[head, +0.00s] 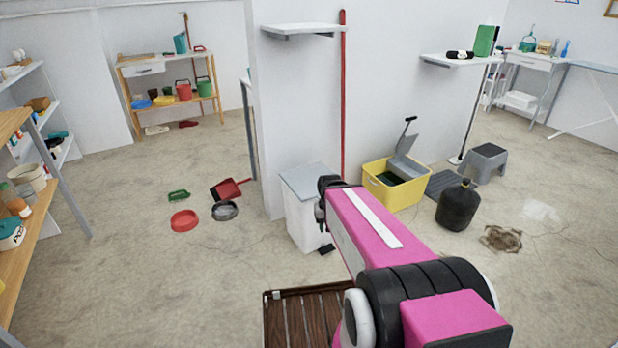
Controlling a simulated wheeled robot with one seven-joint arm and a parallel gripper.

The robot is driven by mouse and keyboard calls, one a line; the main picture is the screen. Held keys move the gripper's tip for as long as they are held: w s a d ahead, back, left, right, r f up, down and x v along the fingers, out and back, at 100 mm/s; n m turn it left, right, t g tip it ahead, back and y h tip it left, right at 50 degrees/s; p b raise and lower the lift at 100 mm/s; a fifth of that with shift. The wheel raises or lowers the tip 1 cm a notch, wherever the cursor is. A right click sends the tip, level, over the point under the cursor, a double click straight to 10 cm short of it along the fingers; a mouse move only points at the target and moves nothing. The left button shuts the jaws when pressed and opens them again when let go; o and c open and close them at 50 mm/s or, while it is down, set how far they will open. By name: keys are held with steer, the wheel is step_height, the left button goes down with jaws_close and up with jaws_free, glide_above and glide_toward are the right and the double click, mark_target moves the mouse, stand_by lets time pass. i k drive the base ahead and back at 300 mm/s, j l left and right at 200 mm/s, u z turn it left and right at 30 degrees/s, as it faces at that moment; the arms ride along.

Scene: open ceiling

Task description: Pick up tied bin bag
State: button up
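A black, rounded bin bag (458,206) with a narrow knotted top stands upright on the concrete floor at the right. My pink arm reaches forward from the lower right. Its dark far end, with my gripper (322,222), is in front of the white bin, well to the left of the bag and apart from it. The arm hides most of the gripper, and its fingers cannot be made out.
A white lidded bin (300,215) stands by the wall corner. Bowls and a dustpan (230,188) lie left. Floor at front right is clear.

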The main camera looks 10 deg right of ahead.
mark_target(458, 203)
steer(key=z, duration=1.5)
steer(key=i+j+z, duration=0.1)
steer(key=i+j, duration=0.25)
steer(key=i, duration=0.15)
steer(key=i+j+z, duration=0.1)
steer(key=i+j, duration=0.25)
steer(key=i, duration=0.15)
